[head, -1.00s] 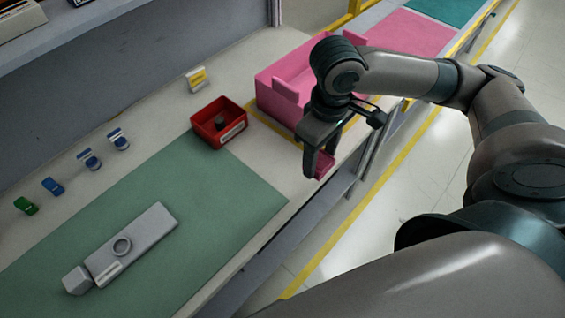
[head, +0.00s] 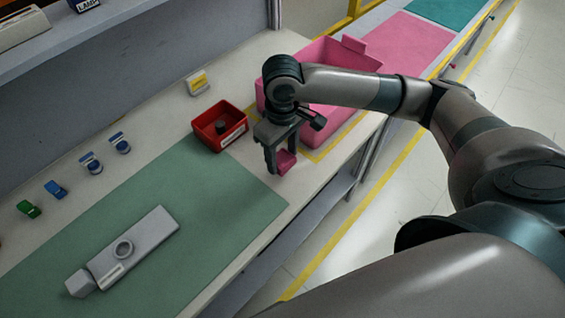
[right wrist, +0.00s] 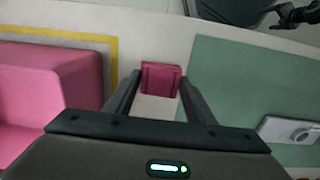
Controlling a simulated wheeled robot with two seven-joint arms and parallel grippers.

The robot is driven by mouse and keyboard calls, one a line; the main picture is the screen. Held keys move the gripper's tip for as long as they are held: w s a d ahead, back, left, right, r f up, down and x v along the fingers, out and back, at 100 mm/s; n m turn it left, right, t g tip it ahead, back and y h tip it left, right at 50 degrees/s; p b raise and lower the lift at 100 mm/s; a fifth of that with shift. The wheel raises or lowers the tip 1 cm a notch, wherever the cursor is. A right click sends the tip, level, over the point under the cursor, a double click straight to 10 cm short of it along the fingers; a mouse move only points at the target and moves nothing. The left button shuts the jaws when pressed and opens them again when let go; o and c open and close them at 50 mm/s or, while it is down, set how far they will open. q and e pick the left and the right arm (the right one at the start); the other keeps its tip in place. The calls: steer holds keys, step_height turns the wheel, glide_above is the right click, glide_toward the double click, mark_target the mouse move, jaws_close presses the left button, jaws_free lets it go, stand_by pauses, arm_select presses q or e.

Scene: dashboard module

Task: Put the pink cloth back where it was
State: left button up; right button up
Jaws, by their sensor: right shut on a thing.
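The pink cloth (head: 287,161) is a small folded block between the fingertips of my right gripper (head: 281,165). In the right wrist view the cloth (right wrist: 161,79) sits between the tips of the two fingers, and the gripper (right wrist: 158,95) is shut on it. In the head view the gripper points down near the front edge of the bench, between the green mat and the pink bin. It is not clear whether the cloth touches the bench. My left gripper does not show.
An open pink bin (head: 345,118) stands within yellow tape behind and right of the gripper. A red bin (head: 207,141) with a dark item inside is to its left. A grey module (head: 146,240) lies on the green mat (head: 215,215). Several small clips stand along the left.

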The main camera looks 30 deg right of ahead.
mark_target(282, 158)
steer(key=shift+f+p, duration=0.45)
steer(key=shift+f, duration=1.6)
steer(key=o, duration=1)
steer(key=shift+f, duration=0.1)
step_height(282, 158, up, 12)
steer(key=shift+r+b, duration=0.15)
steer(key=shift+b, duration=0.7)
